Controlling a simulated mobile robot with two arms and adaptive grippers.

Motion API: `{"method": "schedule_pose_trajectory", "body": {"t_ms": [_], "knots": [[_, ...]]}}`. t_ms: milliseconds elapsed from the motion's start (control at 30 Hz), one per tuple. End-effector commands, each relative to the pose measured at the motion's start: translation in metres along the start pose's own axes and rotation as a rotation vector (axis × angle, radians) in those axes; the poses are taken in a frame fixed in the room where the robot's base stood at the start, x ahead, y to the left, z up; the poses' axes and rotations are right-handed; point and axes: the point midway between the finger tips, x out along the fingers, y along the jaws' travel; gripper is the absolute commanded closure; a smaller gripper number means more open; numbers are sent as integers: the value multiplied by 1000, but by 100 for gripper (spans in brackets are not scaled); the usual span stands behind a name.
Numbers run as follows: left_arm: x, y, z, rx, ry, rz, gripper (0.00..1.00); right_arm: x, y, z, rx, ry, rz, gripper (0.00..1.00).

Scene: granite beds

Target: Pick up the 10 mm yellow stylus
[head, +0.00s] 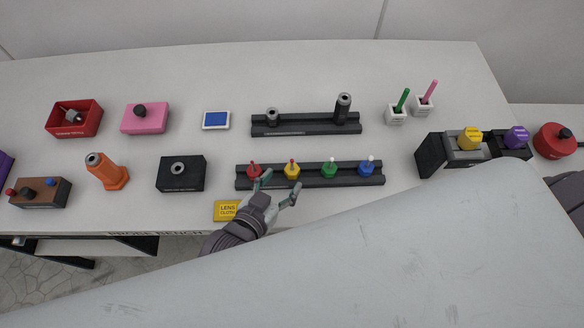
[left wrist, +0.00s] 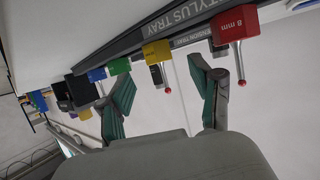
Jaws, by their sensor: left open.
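The yellow stylus (head: 292,171) has a block-like yellow body and a thin stem with a red ball tip. It stands in the black stylus tray (head: 375,181), between the red stylus (head: 254,171) and the green stylus (head: 330,170). In the left wrist view the picture is upside down; the yellow stylus (left wrist: 156,51) shows between my finger lines, beyond the tips, and the red one reads 8 mm (left wrist: 235,25). My left gripper (head: 279,186) is open and empty at the tray's front edge, apart from the yellow stylus. My right gripper is not visible.
The blue stylus (head: 367,168) ends the row. A yellow lens cloth packet (head: 226,211) lies left of my wrist. A black block (head: 180,173) stands left of the tray. Another black rack (head: 305,127) is behind, with bare table between.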

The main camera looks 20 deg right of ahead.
Motion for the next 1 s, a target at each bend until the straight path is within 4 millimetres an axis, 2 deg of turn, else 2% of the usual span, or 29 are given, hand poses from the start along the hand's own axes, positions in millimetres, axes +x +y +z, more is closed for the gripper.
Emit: {"method": "schedule_pose_trajectory", "body": {"t_ms": [233, 500, 800, 833, 1000], "knots": [[19, 1, -2, 0, 0, 1, 35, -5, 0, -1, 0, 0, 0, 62], [57, 0, -2, 1, 0, 1, 35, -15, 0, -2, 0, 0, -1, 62], [63, 0, -1, 1, 0, 1, 35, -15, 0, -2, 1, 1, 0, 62], [63, 0, -1, 1, 0, 1, 37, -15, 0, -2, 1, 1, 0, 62], [63, 0, -1, 1, 0, 1, 65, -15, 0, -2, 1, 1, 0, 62]]}}
